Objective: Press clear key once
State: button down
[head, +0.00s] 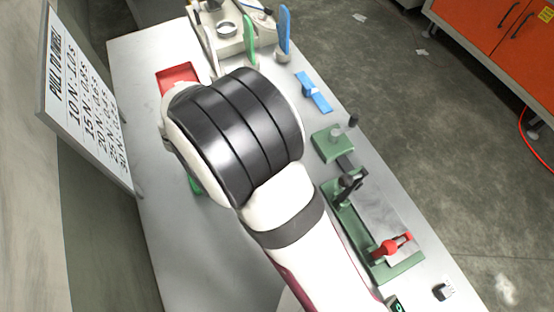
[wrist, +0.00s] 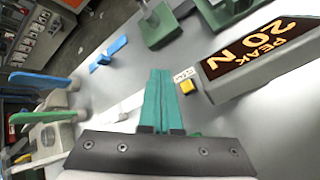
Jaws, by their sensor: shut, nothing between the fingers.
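My gripper (wrist: 159,75) shows in the wrist view with its two teal fingers together and nothing between them. A small yellow key (wrist: 187,86) sits just right of the fingertips in the picture, on a grey piece beside the gauge. A small white label (wrist: 184,74) lies next to the key; its print is too small to read surely. The grey gauge (wrist: 222,88) has a dark display reading "PEAK 20 N" in orange. I cannot tell whether the fingertips touch anything. In the head view my arm hides the gauge and key.
Along the bench (head: 160,250) are a blue piece (head: 314,92), a green stand (head: 332,143) and a green fixture with a red knob (head: 389,248). A red tray (head: 178,78) and blue and green upright paddles stand at the far end. A printed board (head: 85,100) stands at left.

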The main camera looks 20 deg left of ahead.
notch_tip(320, 180, down, 8)
jog(key=shift+r, duration=0.15)
dwell(2.1)
jog(key=shift+f, duration=0.4)
jog(key=shift+f, duration=0.5)
dwell(0.5)
jog(key=shift+r, duration=0.95)
jog(key=shift+r, duration=2.5)
